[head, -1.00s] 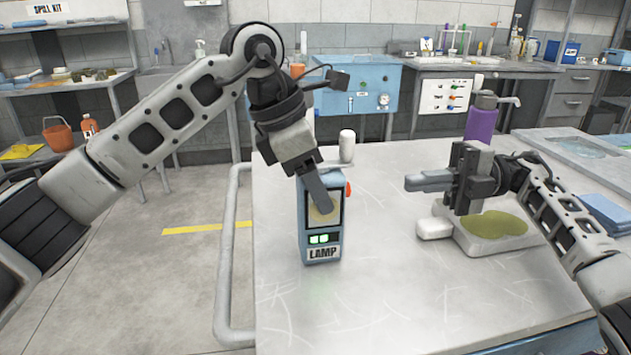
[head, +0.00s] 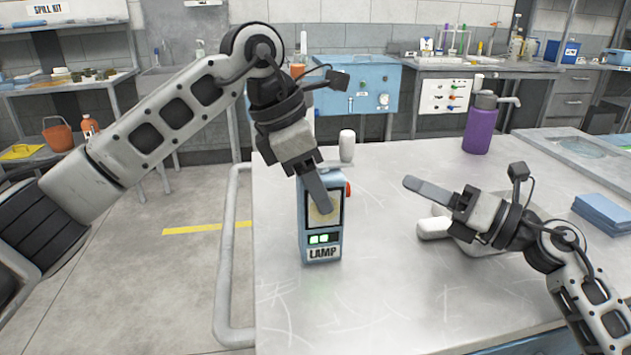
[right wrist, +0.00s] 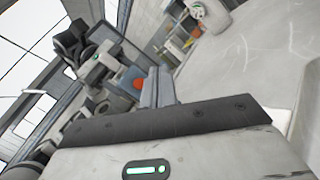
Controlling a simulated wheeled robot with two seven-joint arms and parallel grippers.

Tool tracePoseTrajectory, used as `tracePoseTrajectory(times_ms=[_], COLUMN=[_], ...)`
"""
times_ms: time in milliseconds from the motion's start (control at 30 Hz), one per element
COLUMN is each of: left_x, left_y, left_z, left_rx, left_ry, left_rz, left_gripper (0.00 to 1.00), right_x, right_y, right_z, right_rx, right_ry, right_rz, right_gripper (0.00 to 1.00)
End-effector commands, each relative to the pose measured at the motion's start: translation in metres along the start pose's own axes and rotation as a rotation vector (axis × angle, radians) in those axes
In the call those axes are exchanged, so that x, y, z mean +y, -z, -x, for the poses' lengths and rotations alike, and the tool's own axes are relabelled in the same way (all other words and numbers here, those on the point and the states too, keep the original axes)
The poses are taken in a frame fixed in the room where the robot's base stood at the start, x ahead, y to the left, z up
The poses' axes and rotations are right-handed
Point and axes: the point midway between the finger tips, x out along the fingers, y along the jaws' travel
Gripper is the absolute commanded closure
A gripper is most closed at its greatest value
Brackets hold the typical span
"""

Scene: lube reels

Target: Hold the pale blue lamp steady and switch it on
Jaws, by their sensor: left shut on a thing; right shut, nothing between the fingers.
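The pale blue lamp (head: 308,245) stands upright on the table, labelled LAMP. Two small green windows on its front are lit, and an orange-red switch (head: 348,189) sticks out at its right side. My left gripper (head: 320,200) is shut on the lamp's upper part from above, its finger covering some of the front panel. My right gripper (head: 409,183) is shut and empty, to the right of the lamp at about switch height, pointing left and clear of it. In the right wrist view its fingers (right wrist: 158,87) point toward an orange-red patch, seemingly the switch (right wrist: 139,83).
A white cylinder (head: 347,145) stands behind the lamp. A white object (head: 432,228) lies under my right gripper, partly hidden. A purple bottle (head: 480,125) stands at the back right, and blue pads (head: 604,212) lie at the right. The table front is clear.

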Motion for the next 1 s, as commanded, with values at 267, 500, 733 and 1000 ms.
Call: tracePoseTrajectory(times_ms=[267, 500, 733, 1000], left_x=[0.000, 0.000, 0.000, 0.000], left_y=[-0.001, -0.001, -0.001, -0.001], left_z=[0.001, 0.001, 0.001, 0.001], left_rx=[-0.002, -0.002, -0.002, -0.002], left_ry=[-0.001, -0.001, -0.001, -0.002], left_rz=[0.000, 0.000, 0.000, 0.000], left_gripper=[0.84, 0.84, 0.84, 0.84], right_x=[0.022, 0.034, 0.037, 0.037], right_y=[0.020, 0.032, 0.036, 0.036], right_z=[-0.028, -0.045, -0.050, -0.050], right_rx=[0.000, 0.001, -0.001, 0.000], right_ry=[-0.005, -0.003, -0.003, -0.003], right_rz=[-0.002, -0.002, -0.002, -0.002], right_gripper=[1.00, 1.00, 1.00, 1.00])
